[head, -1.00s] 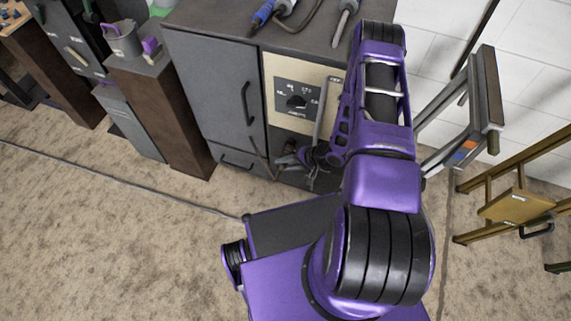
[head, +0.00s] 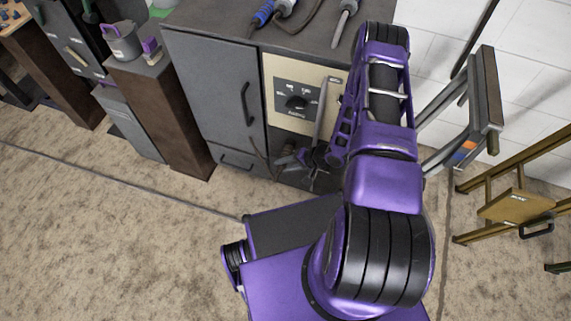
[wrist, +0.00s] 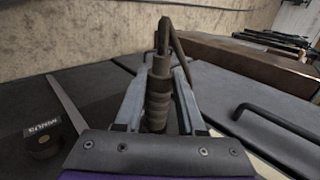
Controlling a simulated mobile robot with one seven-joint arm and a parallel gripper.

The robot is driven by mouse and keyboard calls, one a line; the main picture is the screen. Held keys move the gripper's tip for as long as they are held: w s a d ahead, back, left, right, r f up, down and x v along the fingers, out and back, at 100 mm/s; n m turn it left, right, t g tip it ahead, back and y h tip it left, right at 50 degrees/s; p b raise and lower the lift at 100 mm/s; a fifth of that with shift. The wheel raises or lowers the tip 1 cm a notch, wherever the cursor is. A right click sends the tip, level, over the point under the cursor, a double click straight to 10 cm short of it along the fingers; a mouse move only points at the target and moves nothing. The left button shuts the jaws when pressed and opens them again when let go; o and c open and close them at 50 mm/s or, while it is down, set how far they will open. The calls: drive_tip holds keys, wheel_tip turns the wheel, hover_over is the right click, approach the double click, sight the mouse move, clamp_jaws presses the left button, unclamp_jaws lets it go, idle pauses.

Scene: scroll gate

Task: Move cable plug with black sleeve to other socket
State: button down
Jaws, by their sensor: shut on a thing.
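My gripper (wrist: 158,80) is shut on the cable plug (wrist: 158,95), which has a dark ribbed sleeve and lies between the two fingers in the wrist view. A thin dark cable or rod (wrist: 178,48) bends away from its far end. In the head view my gripper (head: 308,158) is low in front of the grey cabinet, below the beige dial panel (head: 318,115). The plug is too small there to tell apart from the fingers. I cannot make out either socket clearly; my arm hides part of the cabinet front.
The cabinet door (head: 215,90) has a black handle (head: 246,103), left of the panel. Tools with blue grips (head: 262,17) lie on the cabinet top. A brown pedestal (head: 165,115) stands left, a yellow wooden frame (head: 505,195) right. Carpet at left is mostly clear.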

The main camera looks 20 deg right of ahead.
drive_tip(key=shift+w+d, duration=0.1)
drive_tip(key=shift+w, duration=0.1)
idle(0.6)
drive_tip(key=shift+c, duration=1.8)
unclamp_jaws()
drive_tip(key=o, duration=0.4)
drive_tip(key=shift+c, duration=0.2)
drive_tip(key=p+v, duration=0.3)
drive_tip(key=v, duration=1.4)
drive_tip(key=shift+s, duration=0.15)
drive_tip(key=shift+d+r, duration=0.15)
